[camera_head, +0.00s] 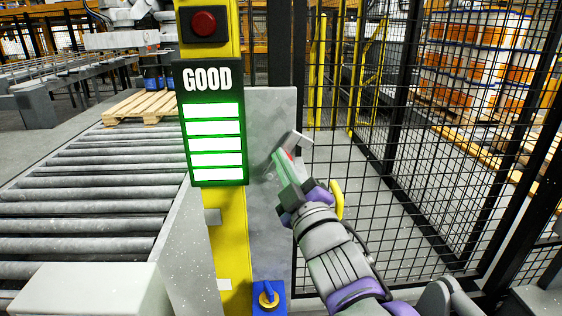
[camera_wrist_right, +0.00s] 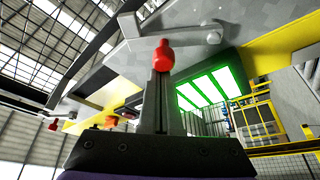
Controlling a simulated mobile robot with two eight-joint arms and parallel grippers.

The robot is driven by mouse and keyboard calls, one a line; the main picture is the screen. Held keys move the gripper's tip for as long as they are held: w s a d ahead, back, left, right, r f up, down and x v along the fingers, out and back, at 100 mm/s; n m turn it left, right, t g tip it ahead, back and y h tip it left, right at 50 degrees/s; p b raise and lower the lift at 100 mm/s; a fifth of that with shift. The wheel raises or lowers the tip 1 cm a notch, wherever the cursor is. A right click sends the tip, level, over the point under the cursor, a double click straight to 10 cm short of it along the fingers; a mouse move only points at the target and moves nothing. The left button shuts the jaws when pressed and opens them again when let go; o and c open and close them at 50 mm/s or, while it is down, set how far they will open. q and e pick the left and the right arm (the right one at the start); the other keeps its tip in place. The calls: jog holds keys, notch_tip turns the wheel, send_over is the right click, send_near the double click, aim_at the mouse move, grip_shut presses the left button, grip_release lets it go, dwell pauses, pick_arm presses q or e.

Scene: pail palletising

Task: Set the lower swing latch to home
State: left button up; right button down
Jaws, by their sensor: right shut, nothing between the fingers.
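My right gripper (camera_head: 281,160) is shut and empty, in front of the grey plate (camera_head: 268,104) beside the yellow post. In the right wrist view a swing latch, a grey lever with a red knob (camera_wrist_right: 165,55), runs from a round pivot on the plate. The shut fingers (camera_wrist_right: 160,84) are right at this knob; I cannot tell whether they touch it. A second lever with a red knob (camera_wrist_right: 53,125) shows at the left of that view. I cannot tell which is the lower latch. In the head view the gripper mostly hides the latch. My left gripper is not in view.
The yellow post (camera_head: 232,240) carries a lit green GOOD panel (camera_head: 213,122) and a red button (camera_head: 204,23). A blue box with a yellow-ringed knob (camera_head: 268,297) sits low. A roller conveyor (camera_head: 85,195) with a pallet (camera_head: 143,106) is left; mesh fence (camera_head: 435,190) stands right.

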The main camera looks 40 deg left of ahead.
jog(key=shift+d+f, duration=0.1)
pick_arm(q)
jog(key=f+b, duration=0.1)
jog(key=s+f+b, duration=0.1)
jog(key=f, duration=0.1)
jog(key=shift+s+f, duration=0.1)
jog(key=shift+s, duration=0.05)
pick_arm(e)
jog(key=w+d+f+m+t+h, duration=0.2)
jog(key=m+t, duration=0.4)
jog(key=m, duration=0.8)
notch_tip(320, 180, down, 3)
jog(key=shift+w+d+r+h, duration=0.15)
jog(key=shift+w+d+h, duration=0.3)
jog(key=shift+h, duration=0.55)
jog(key=shift+d, duration=0.1)
